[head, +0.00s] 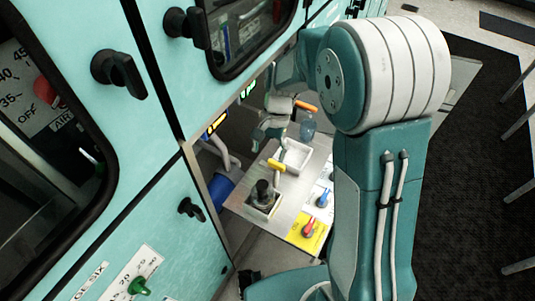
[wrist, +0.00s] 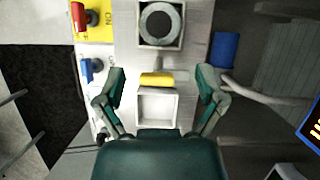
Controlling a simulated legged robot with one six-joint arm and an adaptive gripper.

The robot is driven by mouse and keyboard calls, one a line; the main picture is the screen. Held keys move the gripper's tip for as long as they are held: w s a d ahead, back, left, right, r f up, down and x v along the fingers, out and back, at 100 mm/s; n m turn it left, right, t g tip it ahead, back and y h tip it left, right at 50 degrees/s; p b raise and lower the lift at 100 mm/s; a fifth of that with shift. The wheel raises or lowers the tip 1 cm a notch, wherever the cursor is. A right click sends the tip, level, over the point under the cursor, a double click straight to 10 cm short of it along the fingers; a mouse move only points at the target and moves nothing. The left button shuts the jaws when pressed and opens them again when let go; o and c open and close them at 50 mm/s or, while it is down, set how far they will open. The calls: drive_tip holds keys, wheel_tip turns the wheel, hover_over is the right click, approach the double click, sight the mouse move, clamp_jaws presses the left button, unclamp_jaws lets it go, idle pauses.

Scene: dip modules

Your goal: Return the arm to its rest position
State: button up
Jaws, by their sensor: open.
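My gripper (head: 268,143) is in the middle of the head view, hanging over a metal shelf (head: 240,207) with my arm reaching out to it. In the wrist view its two green fingers (wrist: 160,79) are spread wide apart with nothing held between them. A yellow handle (wrist: 157,79) shows in the gap between the fingertips, below them; it also shows in the head view (head: 276,165). I cannot tell the exact height of the fingers above it. Parts of the shelf are hidden behind my arm in the head view.
On the shelf are a square white tray (wrist: 141,108), a dark round part in a square holder (head: 262,196), a red knob (head: 308,228) and a blue knob (head: 322,198). Teal cabinet panels (head: 150,190) with black knobs stand at left. A blue cylinder (wrist: 225,49) lies beside the shelf.

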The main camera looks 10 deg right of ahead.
idle(0.3)
drive_tip(key=s+d+r+n+t+h, duration=0.1)
drive_tip(key=s+d+r+n+t, duration=0.2)
drive_tip(key=s+r, duration=0.5)
drive_tip(key=s+d+r+n+t+h, duration=0.1)
drive_tip(key=s+d+r+n+t, duration=0.2)
drive_tip(key=s+d+r+t, duration=0.2)
drive_tip(key=s+r+t, duration=0.1)
drive_tip(key=s+r, duration=0.2)
drive_tip(key=r, duration=0.1)
drive_tip(key=shift+s+d+r+t, duration=0.15)
drive_tip(key=shift+d+r+t, duration=0.1)
drive_tip(key=shift+t, duration=0.05)
idle(0.5)
